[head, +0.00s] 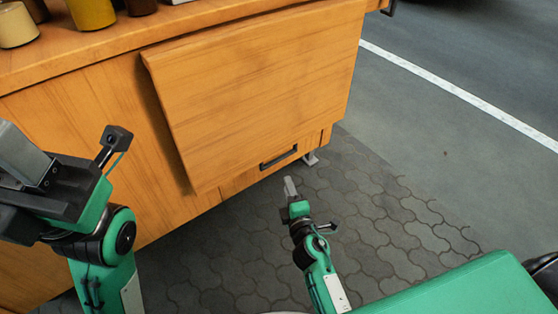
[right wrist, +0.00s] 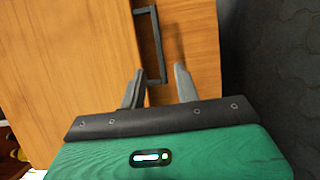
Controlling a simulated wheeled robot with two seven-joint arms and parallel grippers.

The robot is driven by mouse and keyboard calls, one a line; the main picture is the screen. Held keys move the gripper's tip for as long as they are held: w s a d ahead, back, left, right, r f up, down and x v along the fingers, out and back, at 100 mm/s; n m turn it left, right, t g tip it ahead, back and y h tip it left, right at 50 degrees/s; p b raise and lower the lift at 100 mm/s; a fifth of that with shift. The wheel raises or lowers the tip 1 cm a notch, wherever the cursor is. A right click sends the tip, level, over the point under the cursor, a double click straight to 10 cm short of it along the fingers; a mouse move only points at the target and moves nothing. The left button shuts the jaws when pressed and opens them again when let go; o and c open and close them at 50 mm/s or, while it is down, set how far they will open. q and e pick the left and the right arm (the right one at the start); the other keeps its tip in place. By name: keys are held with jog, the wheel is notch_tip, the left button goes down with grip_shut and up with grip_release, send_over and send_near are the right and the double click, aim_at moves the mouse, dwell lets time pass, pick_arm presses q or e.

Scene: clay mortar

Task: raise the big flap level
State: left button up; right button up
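The big flap (head: 255,90) is a flat wooden panel on the front of the wooden cabinet. It hangs down, its lower edge low on the front. A black bar handle (head: 279,156) sits along that lower edge. In the right wrist view the handle (right wrist: 160,45) shows upright beside the flap (right wrist: 185,30). My right gripper (head: 289,187) is just below the handle; in its wrist view the fingers (right wrist: 158,85) are apart, with the handle's near end between or just beyond the tips. Contact is not clear. My left gripper (head: 20,155) is at the left, away from the flap; its fingertips are unclear.
The counter top (head: 130,35) carries a yellow jar (head: 91,12), a cream jar (head: 16,25) and other containers at its back left. Paved floor (head: 385,215) lies open to the right, with a white line beyond.

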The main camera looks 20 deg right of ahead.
aim_at(279, 161)
jog(key=w, duration=1.3)
jog(key=shift+w+d, duration=0.3)
jog(key=shift+w, duration=0.05)
grip_shut()
